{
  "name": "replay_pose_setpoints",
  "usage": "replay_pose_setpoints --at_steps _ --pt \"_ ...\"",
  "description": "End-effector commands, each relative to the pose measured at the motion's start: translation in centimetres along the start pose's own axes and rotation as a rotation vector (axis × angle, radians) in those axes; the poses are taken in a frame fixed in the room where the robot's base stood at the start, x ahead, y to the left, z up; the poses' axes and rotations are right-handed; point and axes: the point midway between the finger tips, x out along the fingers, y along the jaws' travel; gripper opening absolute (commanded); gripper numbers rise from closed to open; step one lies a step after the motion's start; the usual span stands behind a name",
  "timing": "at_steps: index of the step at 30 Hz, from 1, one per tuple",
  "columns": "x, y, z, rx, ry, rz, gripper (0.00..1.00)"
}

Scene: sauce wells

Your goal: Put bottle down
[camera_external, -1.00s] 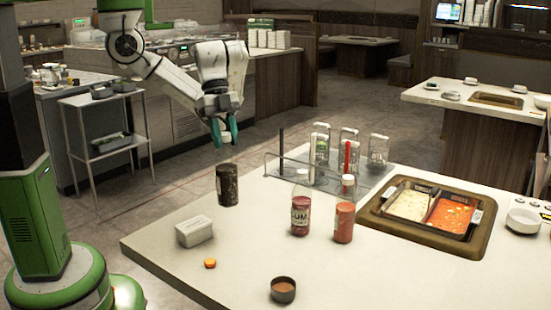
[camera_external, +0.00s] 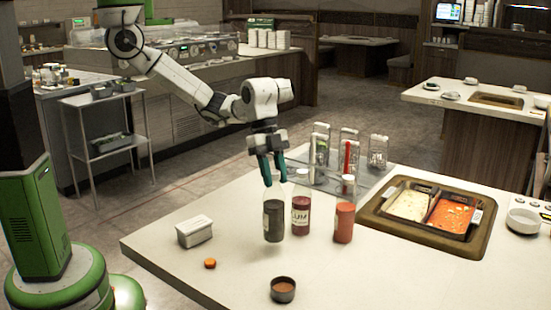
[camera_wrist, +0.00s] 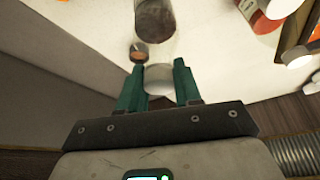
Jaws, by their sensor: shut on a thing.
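The bottle (camera_external: 273,222) with a dark label and clear upper part is upright at the left end of a short row of bottles. Its base is at or very near the counter; I cannot tell whether it touches. My gripper (camera_external: 273,183) points down from above and is shut on the bottle's top. In the wrist view, the pale round cap sits between the green fingers (camera_wrist: 158,68), with the grey bottle body (camera_wrist: 166,30) beyond. A plum bottle (camera_external: 301,216) stands close on its right, then a red bottle (camera_external: 344,222).
A clear rack (camera_external: 385,178) with shakers stands behind the bottles. A sunken tray (camera_external: 378,225) of sauces is at right. A white box (camera_external: 194,231), an orange piece (camera_external: 210,263) and a small brown cup (camera_external: 283,290) lie in front. The counter's front left is mostly clear.

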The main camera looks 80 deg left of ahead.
Motion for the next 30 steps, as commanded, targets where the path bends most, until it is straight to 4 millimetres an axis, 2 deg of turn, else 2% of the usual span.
replay_pose_setpoints --at_steps 5,12,23,24,30 --pt "1.2 -0.7 -0.1 -0.001 -0.001 -0.001 0.00" --pt "3.6 -0.6 0.9 0.000 0.001 0.000 0.00" --pt "4.0 -0.6 1.1 0.000 0.002 0.000 0.00" --pt "4.0 -0.5 1.1 0.001 0.000 0.000 0.35" --pt "4.0 -0.6 1.1 0.000 0.000 -0.001 0.55"
